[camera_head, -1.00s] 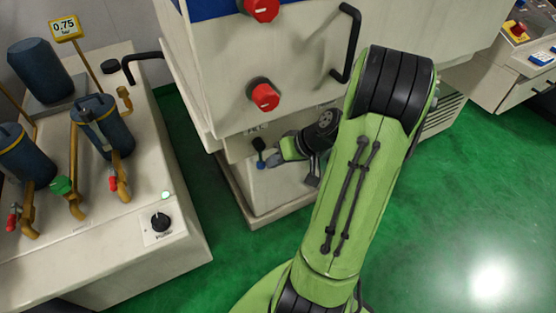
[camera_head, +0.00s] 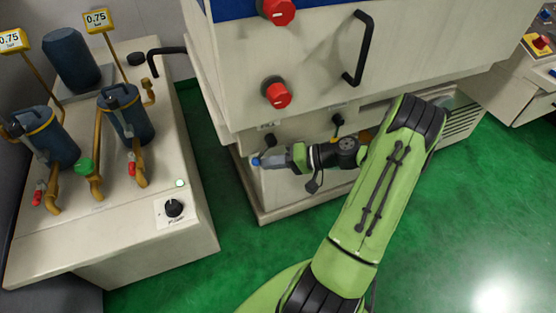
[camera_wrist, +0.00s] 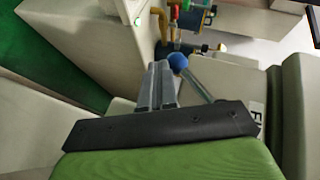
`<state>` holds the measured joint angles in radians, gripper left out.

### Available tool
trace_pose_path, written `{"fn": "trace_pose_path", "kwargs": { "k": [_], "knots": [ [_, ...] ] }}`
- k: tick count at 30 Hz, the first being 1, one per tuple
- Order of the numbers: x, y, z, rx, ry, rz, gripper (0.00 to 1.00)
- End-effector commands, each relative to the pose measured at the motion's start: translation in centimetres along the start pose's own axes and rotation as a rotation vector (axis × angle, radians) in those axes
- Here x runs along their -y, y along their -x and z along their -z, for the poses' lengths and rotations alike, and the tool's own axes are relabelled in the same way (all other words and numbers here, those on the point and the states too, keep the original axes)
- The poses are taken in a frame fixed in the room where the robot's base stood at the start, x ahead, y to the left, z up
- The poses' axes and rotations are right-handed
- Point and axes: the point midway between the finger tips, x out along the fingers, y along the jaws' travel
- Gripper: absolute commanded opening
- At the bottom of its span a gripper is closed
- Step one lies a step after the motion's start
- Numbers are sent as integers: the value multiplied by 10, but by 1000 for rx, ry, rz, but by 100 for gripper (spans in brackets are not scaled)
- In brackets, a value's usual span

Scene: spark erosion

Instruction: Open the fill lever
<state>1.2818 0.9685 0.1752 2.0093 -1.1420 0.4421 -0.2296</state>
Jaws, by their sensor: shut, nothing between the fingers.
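The fill lever has a blue ball knob (camera_head: 256,161) and hangs from a dark pivot (camera_head: 271,140) on the low front of the white machine. The knob points down and to the left of the pivot. My gripper (camera_head: 266,160) is shut and empty, with its fingertips right beside the knob. In the wrist view the blue knob (camera_wrist: 178,62) and its grey rod (camera_wrist: 198,86) lie just right of my shut grey fingers (camera_wrist: 160,72). I cannot tell whether they touch. A partly hidden label (camera_wrist: 257,110) shows near the rod.
A second dark lever with a yellow part (camera_head: 337,124) sits to the right, behind my arm. Red knobs (camera_head: 277,93) and a black handle (camera_head: 363,48) are above. A pump bench (camera_head: 110,240) with filters stands at left. Green floor lies between.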

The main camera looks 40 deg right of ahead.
Motion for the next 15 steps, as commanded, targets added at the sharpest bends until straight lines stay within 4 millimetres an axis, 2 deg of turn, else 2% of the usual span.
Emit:
{"fn": "trace_pose_path", "kwargs": {
  "k": [3, 15],
  "knots": [
    [6, -6, -3, -5, -42, 82, 0],
    [24, -21, -9, -4, -36, 72, 0]
  ]
}}
